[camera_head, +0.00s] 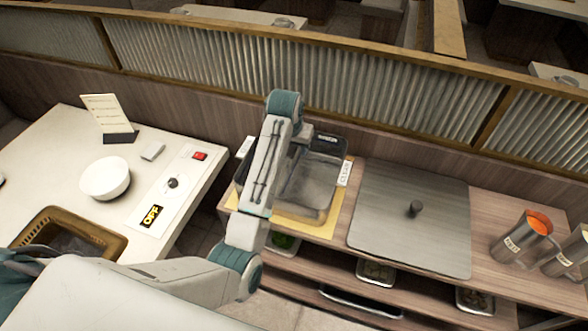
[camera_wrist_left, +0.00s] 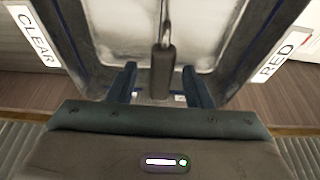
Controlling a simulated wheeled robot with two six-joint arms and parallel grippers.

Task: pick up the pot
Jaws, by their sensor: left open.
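The pot (camera_head: 318,190) is a dark-rimmed rectangular vessel on a yellow-edged surface at the middle of the wooden counter. In the left wrist view the pot (camera_wrist_left: 103,35) shows two wells with pale insides, and a dark upright handle (camera_wrist_left: 162,72) stands at the middle divider. My left gripper (camera_head: 302,142) is over the far part of the pot, partly hidden by its own arm. In the wrist view my left gripper (camera_wrist_left: 160,84) is open, with one blue finger on each side of the handle and gaps between. My right gripper is out of view.
CLEAR (camera_wrist_left: 37,32) and RED (camera_wrist_left: 286,55) labels flank the pot. A metal plate with a knob (camera_head: 385,232) lies to its right. A metal pitcher with orange contents (camera_head: 518,248) stands farther right. A white bowl (camera_head: 106,178) and basket (camera_head: 110,243) are on the left table.

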